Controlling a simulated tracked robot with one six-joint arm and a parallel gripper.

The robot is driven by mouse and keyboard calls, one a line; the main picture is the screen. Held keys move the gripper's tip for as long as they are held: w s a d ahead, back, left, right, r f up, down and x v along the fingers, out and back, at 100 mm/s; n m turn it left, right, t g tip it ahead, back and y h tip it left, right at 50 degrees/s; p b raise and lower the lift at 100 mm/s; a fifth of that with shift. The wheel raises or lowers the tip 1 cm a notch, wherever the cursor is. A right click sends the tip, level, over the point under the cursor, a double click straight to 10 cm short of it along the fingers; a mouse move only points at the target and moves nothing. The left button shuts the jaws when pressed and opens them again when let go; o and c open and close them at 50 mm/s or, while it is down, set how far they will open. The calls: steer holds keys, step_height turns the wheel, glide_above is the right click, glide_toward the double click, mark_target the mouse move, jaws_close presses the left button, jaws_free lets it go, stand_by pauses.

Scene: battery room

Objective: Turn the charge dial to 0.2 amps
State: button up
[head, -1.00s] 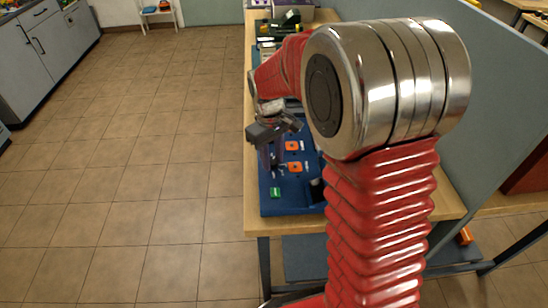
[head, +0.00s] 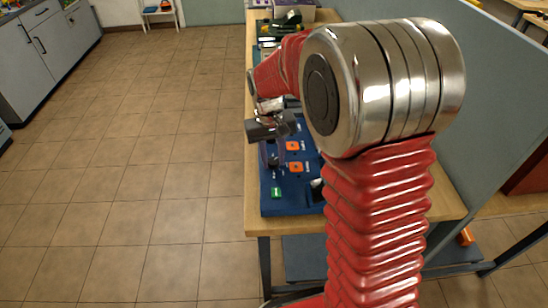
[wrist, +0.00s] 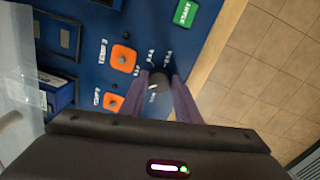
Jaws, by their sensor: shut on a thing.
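The charge dial (wrist: 158,82) is a small dark round knob on the blue panel (wrist: 88,12). White labels are printed around it, too blurred to read for certain. A pale mark shows on the knob's near side in the wrist view. My gripper (wrist: 159,92) is shut on the dial, with one purplish finger on each side of it. In the head view my gripper (head: 272,160) is over the left part of the panel, and its fingers mostly hide the dial there.
Orange square fittings (wrist: 122,59) (wrist: 113,103) and a green START label (wrist: 185,12) are on the panel near the dial. The panel lies on a wooden bench (head: 252,222) close to its left edge. Tiled floor (head: 160,180) is clear to the left. A grey partition (head: 490,110) stands at right.

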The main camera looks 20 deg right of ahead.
mark_target(270, 162)
steer(key=o, duration=1)
steer(key=shift+o, duration=0.2)
steer(key=shift+r, duration=0.1)
step_height(270, 162, up, 14)
steer(key=shift+a+f, duration=0.2)
steer(key=shift+a, duration=0.2)
steer(key=shift+w, duration=0.1)
